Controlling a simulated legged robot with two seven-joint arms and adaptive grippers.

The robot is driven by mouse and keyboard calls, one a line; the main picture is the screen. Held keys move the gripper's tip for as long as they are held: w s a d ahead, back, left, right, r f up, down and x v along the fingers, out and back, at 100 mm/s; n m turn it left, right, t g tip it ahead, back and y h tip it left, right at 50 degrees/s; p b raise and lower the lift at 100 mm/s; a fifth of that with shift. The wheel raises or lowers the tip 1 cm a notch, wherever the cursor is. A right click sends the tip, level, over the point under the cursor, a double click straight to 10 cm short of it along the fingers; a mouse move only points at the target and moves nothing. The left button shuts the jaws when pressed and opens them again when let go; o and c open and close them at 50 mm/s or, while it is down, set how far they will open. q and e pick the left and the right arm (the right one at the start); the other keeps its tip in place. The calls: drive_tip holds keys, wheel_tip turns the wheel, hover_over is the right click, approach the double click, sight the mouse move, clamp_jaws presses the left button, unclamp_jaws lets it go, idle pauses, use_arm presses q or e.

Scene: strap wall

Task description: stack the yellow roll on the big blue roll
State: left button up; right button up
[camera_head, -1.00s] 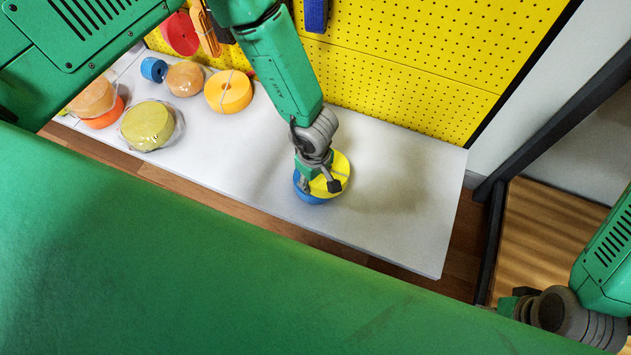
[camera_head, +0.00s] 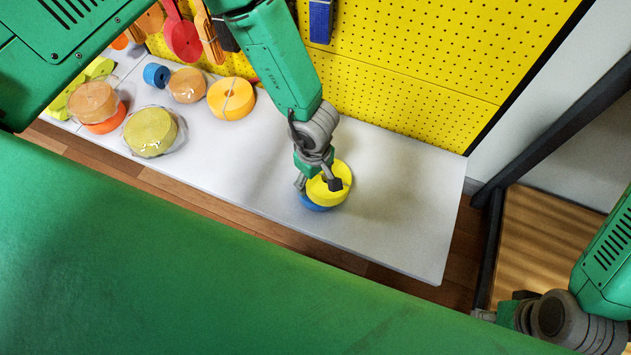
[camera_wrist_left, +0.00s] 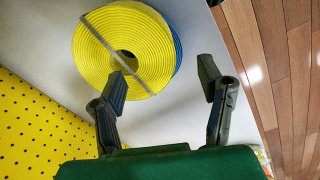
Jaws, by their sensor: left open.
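The yellow roll (camera_head: 339,175) lies on top of the big blue roll (camera_head: 314,203) on the white table. In the left wrist view the yellow roll (camera_wrist_left: 104,46) shows its coiled face and a grey band, and a rim of the blue roll (camera_wrist_left: 177,50) shows beside it. My left gripper (camera_head: 317,185) is at the rolls in the head view. In the wrist view its fingers (camera_wrist_left: 165,85) are spread, with nothing held between them; one fingertip overlaps the yellow roll's edge in the picture. Whether it touches is unclear. My right gripper (camera_head: 500,308) is partly visible at the lower right.
Other rolls stand at the table's left: an orange one (camera_head: 231,98), a tan one (camera_head: 187,85), a small blue one (camera_head: 156,74) and a wrapped olive one (camera_head: 150,131). A yellow pegboard (camera_head: 420,70) rises behind. The table's right part (camera_head: 410,210) is clear.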

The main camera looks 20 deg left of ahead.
use_arm(q)
drive_tip(key=r, duration=0.1)
drive_tip(key=r+p, duration=0.1)
drive_tip(key=r, duration=0.3)
drive_tip(key=shift+d+r, duration=0.2)
drive_tip(key=shift+d, duration=0.05)
drive_tip(key=s+a+r+m, duration=0.3)
drive_tip(key=s+a+m, duration=1)
drive_tip(key=s, duration=0.5)
drive_tip(key=shift+s+a+m+t+p, duration=0.3)
drive_tip(key=shift+s+a+p, duration=0.1)
drive_tip(key=shift+a, duration=0.2)
